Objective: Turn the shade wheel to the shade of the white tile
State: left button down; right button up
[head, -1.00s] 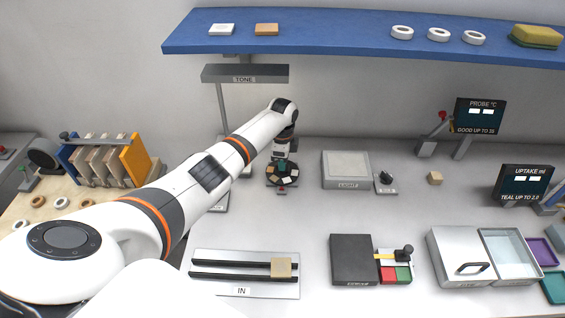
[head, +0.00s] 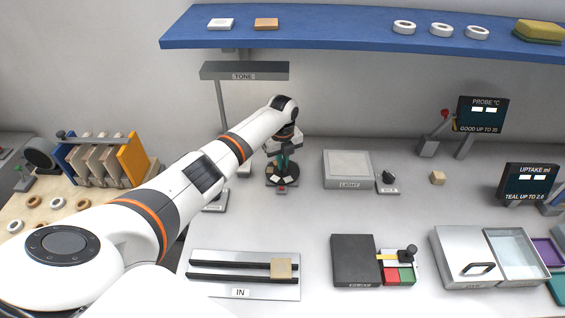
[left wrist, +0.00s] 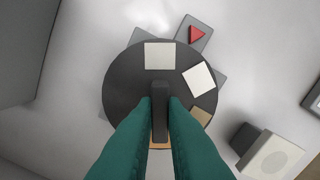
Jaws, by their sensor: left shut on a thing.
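The shade wheel (head: 271,180) is a dark disc on the bench below the TONE bar. In the left wrist view the wheel (left wrist: 121,86) carries a cream patch (left wrist: 160,56) at its top, a whiter patch (left wrist: 199,79) at upper right, a tan patch (left wrist: 201,117) and an orange one partly hidden by my fingers. A red pointer (left wrist: 197,35) stands just outside the rim, lined up between the cream and whiter patches. My left gripper (left wrist: 160,112), with green fingers, is shut on the wheel's dark central handle (left wrist: 160,92). The white tile (head: 220,24) lies on the blue shelf. My right gripper is not in view.
An orange-brown tile (head: 266,24) lies beside the white one on the shelf (head: 340,37). The TONE bar (head: 244,71) stands behind my left arm. The LIGHT box (head: 347,169) and a dark knob (head: 389,177) are right of the wheel.

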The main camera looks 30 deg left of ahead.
pick_arm(q)
jog(key=m+b, duration=0.1)
jog(key=m, duration=0.4)
jog(key=shift+w+r, duration=0.1)
jog(key=shift+r, duration=0.05)
jog(key=shift+m, duration=0.3)
dwell(0.3)
jog(key=c, duration=1.5)
grip_release()
notch_tip(320, 180, up, 12)
jog(key=b, duration=0.3)
